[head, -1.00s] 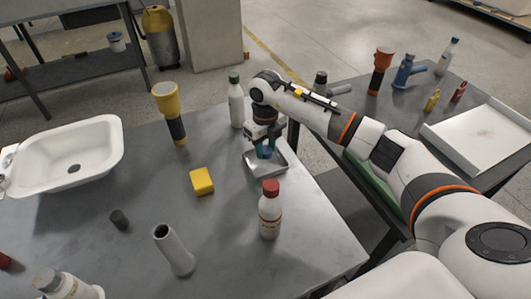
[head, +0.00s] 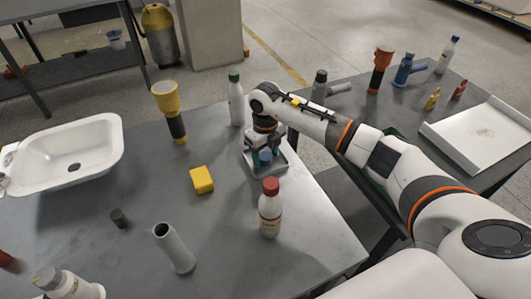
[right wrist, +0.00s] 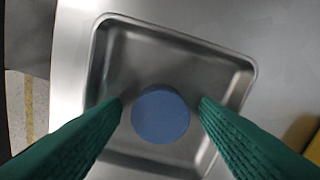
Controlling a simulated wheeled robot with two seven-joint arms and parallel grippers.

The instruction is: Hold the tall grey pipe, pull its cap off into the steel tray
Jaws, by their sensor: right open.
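The tall grey pipe (head: 175,250) stands on the table at the front, its dark open top facing up with no cap on it. The steel tray (head: 282,167) is a shallow square tray near the table's far right edge. A round blue cap (right wrist: 160,113) shows over the tray floor in the right wrist view, between my green fingertips with a gap on each side. My right gripper (right wrist: 160,104) is open over the tray. In the head view it points down, the blue cap (head: 265,157) between its fingers. My left gripper is not in view.
A red-capped bottle (head: 270,210) stands in front of the tray, a green-capped bottle (head: 236,100) behind it. A yellow block (head: 201,180), a dark grey cylinder (head: 119,218), a yellow flashlight (head: 171,110) and a white basin (head: 70,150) are to the left.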

